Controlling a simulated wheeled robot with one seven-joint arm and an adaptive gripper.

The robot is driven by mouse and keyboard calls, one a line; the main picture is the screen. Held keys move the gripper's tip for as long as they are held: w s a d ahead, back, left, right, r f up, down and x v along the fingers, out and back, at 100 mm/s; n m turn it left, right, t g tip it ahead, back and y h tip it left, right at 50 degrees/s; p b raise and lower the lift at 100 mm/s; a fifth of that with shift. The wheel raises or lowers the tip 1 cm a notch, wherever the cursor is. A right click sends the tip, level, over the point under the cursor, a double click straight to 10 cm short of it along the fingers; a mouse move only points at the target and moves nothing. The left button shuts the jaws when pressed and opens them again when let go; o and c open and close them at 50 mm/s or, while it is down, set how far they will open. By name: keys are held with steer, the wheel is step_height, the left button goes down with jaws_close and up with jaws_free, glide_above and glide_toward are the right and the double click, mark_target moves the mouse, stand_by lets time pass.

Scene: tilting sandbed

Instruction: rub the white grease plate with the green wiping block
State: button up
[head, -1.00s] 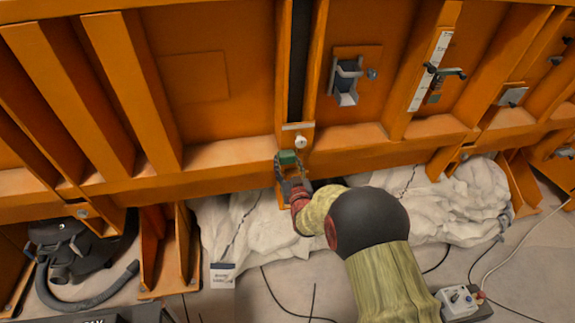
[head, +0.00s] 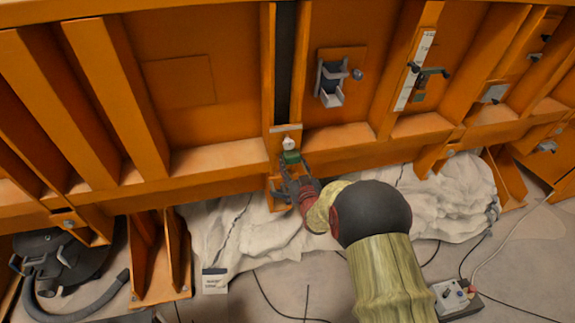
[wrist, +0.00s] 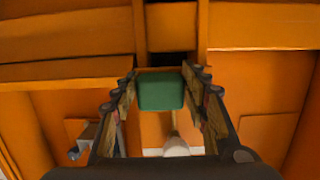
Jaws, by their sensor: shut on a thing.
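The green wiping block (head: 291,157) is held between the fingers of my gripper (head: 289,170), which is shut on it. In the wrist view the green block (wrist: 161,91) sits between the tips of my gripper (wrist: 162,88). A small pale plate (head: 285,128), which looks like the white grease plate, is on the orange upright just above a white knob (head: 289,143). The block is just below the knob in the head view. I cannot tell whether the block touches anything. The white knob also shows in the wrist view (wrist: 176,146), beyond the block.
A grey metal holder (head: 332,82) and a black-handled lever (head: 430,72) stick out of the orange wall to the right. Crumpled white sheeting (head: 240,235) lies below. A black vacuum with a hose (head: 62,265) is at the lower left.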

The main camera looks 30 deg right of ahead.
mark_target(273, 159)
steer(key=shift+s+d, duration=0.25)
steer(key=shift+d, duration=0.75)
steer(key=shift+c, duration=0.2)
steer(key=shift+o, duration=0.2)
steer(key=shift+a, duration=0.1)
steer(key=shift+a, duration=0.25)
steer(key=c, duration=0.3)
steer(key=shift+w+a, duration=0.2)
steer(key=shift+a, duration=0.55)
steer(key=shift+w+a, duration=0.2)
steer(key=shift+a, duration=0.55)
steer(key=shift+w+a, duration=0.25)
steer(key=shift+a, duration=0.45)
steer(key=shift+w+a, duration=0.25)
steer(key=shift+a, duration=0.4)
steer(key=shift+w+a, duration=0.25)
steer(key=shift+a, duration=0.45)
steer(key=shift+r, duration=0.1)
steer(key=shift+s, duration=0.1)
steer(key=shift+f+v, duration=0.2)
steer(key=shift+v, duration=0.75)
steer(key=shift+f+v, duration=0.2)
steer(key=shift+v, duration=0.75)
steer(key=shift+f+v, duration=0.2)
steer(key=shift+v, duration=0.75)
